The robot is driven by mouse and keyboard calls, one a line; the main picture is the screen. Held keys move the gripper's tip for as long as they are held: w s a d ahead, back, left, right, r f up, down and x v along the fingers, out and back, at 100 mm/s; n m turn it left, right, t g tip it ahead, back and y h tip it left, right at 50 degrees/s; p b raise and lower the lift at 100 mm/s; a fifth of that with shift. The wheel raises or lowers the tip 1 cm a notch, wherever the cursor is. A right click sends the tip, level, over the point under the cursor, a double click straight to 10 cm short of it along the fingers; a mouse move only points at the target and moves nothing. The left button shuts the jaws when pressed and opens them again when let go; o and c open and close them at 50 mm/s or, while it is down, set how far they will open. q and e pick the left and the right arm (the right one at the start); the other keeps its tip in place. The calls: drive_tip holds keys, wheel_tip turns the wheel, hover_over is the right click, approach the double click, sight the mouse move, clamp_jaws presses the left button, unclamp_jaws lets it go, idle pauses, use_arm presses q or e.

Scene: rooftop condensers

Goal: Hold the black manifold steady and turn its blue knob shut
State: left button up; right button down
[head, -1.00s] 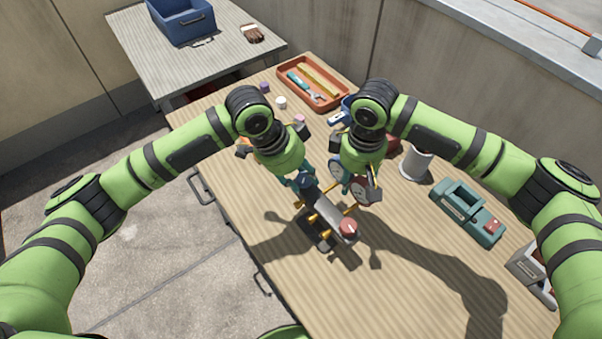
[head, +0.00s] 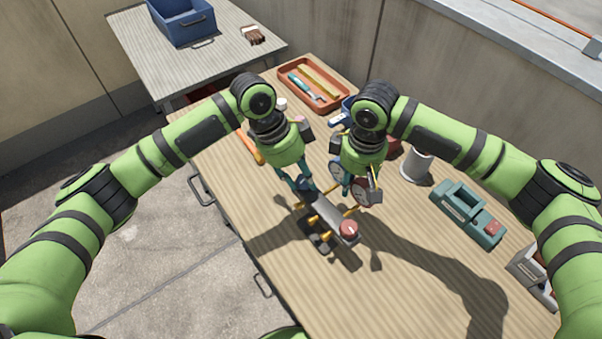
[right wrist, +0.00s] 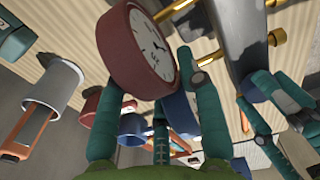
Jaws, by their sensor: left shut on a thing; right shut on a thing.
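The black manifold (head: 325,209) lies near the middle of the wooden table, with brass fittings, a red knob (head: 348,229) at its near end and two gauges, one red-rimmed (head: 364,191) and one blue-rimmed (head: 336,170). My left gripper (head: 305,191) is shut at the far end, where the blue knob is hidden by its fingers. My right gripper (head: 350,180) is shut on the manifold by its gauges. In the right wrist view, the red gauge (right wrist: 137,52) sits at its fingers, the manifold body (right wrist: 238,32) beyond; my left fingers show at the right.
An orange tray (head: 340,101) with tools lies at the back. A white cup (head: 416,164) and a teal device (head: 467,212) stand to the right. A side table (head: 150,57) holds a blue crate (head: 181,18) and gloves (head: 252,35). The near table area is clear.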

use_arm(q)
drive_tip(key=shift+d+r, duration=0.25)
drive_tip(key=shift+d, duration=0.05)
drive_tip(key=o, duration=1.1)
drive_tip(key=shift+c, duration=0.2)
drive_tip(key=shift+a+f, duration=0.15)
drive_tip(key=shift+a, duration=0.05)
drive_tip(key=s+v, duration=0.1)
drive_tip(key=v, duration=1.1)
drive_tip(key=shift+w, duration=0.4)
